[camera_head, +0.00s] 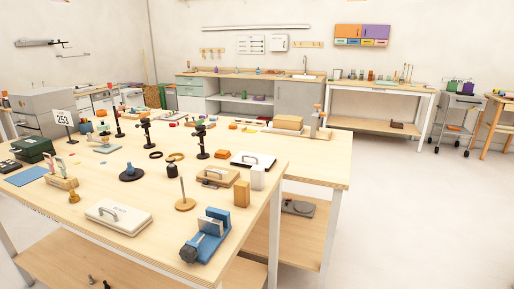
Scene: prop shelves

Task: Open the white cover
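A white, flat cover with a grey handle (118,217) lies on the near table at the front left, close to the table's front edge. It looks closed, and what is under it is hidden. A second white plate with a dark rim and a handle (253,160) lies farther back on the same table, to the right. I cannot tell from the picture alone which of the two is the white cover. Neither of my grippers is in view, and nothing touches either white piece.
A blue vise (206,238) stands right of the front white cover. A wooden rod stand (184,199), a wooden block (241,194) and a wooden box with a handle (218,177) stand nearby. A brass piece (74,197) sits to the left. Open floor (420,220) lies at right.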

